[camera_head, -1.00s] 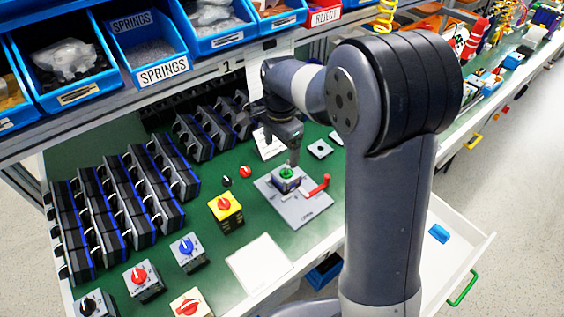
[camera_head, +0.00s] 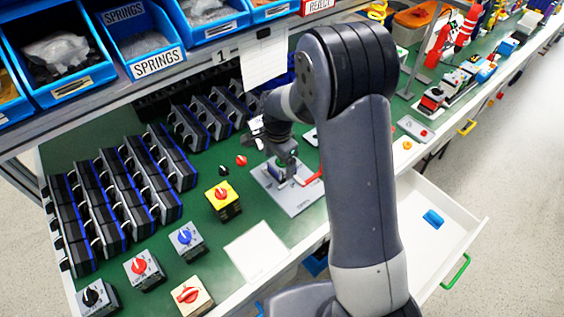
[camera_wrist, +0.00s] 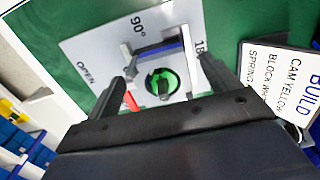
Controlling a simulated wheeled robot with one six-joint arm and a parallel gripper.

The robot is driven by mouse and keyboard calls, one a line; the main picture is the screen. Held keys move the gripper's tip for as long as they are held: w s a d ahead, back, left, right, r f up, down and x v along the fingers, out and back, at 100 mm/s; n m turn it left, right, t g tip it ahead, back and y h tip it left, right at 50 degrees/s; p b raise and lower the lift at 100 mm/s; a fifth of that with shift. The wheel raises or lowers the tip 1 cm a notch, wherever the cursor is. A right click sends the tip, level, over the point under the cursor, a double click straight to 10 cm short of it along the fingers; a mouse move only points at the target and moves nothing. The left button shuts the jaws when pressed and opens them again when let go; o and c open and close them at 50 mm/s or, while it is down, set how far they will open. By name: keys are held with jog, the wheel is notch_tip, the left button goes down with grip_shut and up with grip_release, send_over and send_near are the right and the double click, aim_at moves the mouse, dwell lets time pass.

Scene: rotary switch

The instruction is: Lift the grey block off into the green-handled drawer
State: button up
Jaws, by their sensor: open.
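The grey block (camera_head: 276,171) sits on a flat grey plate (camera_head: 301,202) on the green bench, partly hidden by my gripper (camera_head: 286,160) in the head view. In the wrist view the block's green ring and dark knob (camera_wrist: 161,84) show between my open fingers (camera_wrist: 165,76). I cannot tell whether either finger touches the block. A red lever (camera_head: 313,176) lies beside the block. The drawer (camera_head: 413,247) with the green handle (camera_head: 457,270) stands open at the right, with a blue piece (camera_head: 433,219) inside.
A white sheet (camera_head: 257,249) lies in front. Racks of dark modules (camera_head: 110,200) fill the left. Blue bins (camera_head: 149,38) overhang the back. Most of the drawer floor is clear.

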jog(key=c, duration=1.2)
notch_tip(320, 180, up, 10)
jog(key=shift+r+b, duration=0.1)
jog(key=shift+b, duration=0.25)
jog(key=shift+r+p, duration=3.45)
jog(key=shift+r, duration=0.75)
